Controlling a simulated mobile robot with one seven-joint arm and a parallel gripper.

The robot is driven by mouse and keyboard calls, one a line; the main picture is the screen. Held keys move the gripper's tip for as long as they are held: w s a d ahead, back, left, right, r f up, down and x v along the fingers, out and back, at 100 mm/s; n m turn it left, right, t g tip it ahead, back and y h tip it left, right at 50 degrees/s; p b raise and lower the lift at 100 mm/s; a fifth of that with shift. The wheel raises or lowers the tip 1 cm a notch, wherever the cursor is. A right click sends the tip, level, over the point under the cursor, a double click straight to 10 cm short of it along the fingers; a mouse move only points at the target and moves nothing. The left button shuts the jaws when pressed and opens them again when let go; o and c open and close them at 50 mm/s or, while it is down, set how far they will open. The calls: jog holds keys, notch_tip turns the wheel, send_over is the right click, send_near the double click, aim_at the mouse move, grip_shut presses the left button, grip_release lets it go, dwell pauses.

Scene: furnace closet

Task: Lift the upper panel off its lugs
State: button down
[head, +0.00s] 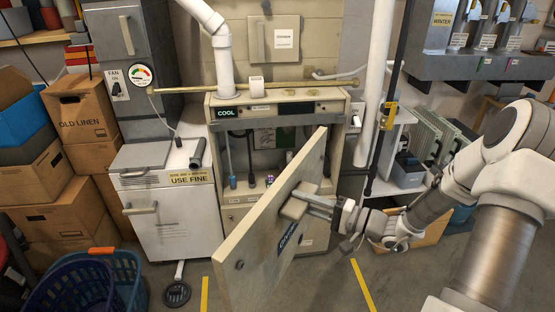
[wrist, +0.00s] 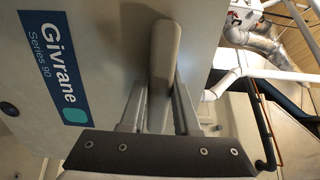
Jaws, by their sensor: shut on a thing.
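The upper panel (head: 260,238) is a beige sheet with a blue "Givrane Series 90" label, which shows large in the wrist view (wrist: 93,40). It is off the furnace front, held in the air and turned edge-on and tilted in the head view. My gripper (head: 318,205) is shut on the panel's handle (wrist: 162,65), with one finger on each side of it. Behind it stands the furnace (head: 345,120), its upper opening uncovered with pipes and parts showing inside. The lugs cannot be made out. The panel hides part of the furnace's lower front.
A white cabinet (head: 170,225) marked "USE FINE" stands left of the furnace. Cardboard boxes (head: 82,112) and a blue basket (head: 125,268) are at the left. Shelves (head: 405,185) stand at the right. Yellow floor lines (head: 362,285) mark the floor in front.

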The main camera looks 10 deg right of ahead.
notch_tip(320, 180, up, 19)
jog(key=p, duration=1.8)
jog(key=shift+d, duration=0.3)
jog(key=shift+s, duration=0.1)
